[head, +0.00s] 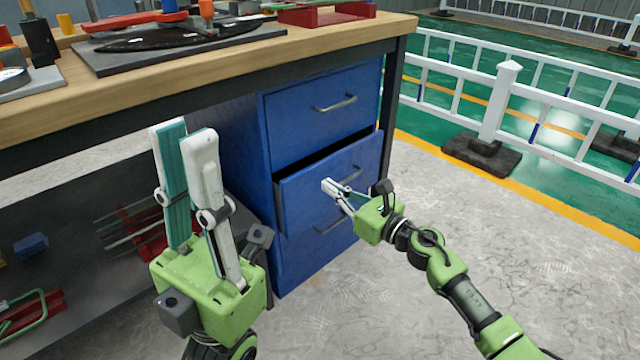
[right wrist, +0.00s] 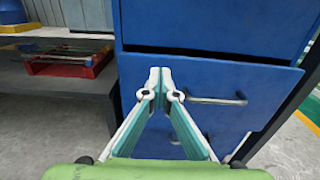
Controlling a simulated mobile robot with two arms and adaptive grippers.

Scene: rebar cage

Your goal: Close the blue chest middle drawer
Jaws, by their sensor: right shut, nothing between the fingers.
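The blue chest (head: 245,150) stands under the workbench. Its middle drawer (head: 300,197) is partly pulled out, with a dark gap along its top edge; it also shows in the right wrist view (right wrist: 270,82). The middle drawer handle (right wrist: 220,100) is right of my right fingertips. My right gripper (head: 327,186) is shut and empty, its tips at the drawer front near the upper edge; it also shows in the right wrist view (right wrist: 160,72). Whether the tips touch is unclear.
The top drawer (head: 300,115) is shut. The wooden workbench (head: 250,52) overhangs the chest, with a dark leg (head: 397,85) at its right. A lower shelf (head: 70,270) holds red racks. Floor is clear toward the white fence (head: 495,105).

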